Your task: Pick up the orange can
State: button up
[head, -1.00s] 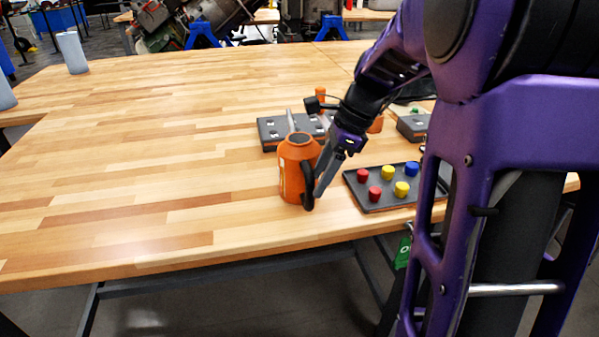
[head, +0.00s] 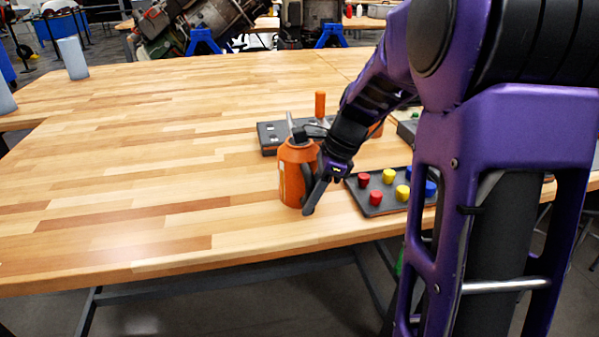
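The orange can (head: 292,178) stands upright on the wooden table near its front edge, with its dark handle on the right side and a pale spout at the top. My gripper (head: 305,172) is at the can's right side, with its fingers spread wide. One finger reaches down in front of the handle side. The other dark fingertip is over or behind the can's top. The near finger overlaps most of the handle, and I cannot tell whether either finger touches the can.
A dark tray (head: 385,208) with red, yellow and blue pegs lies close to the right. A grey block (head: 268,136) stands behind the can, near an upright orange-handled tool (head: 320,104). The table (head: 130,170) is clear to the left.

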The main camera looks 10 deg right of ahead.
grip_shut()
dwell(1.0)
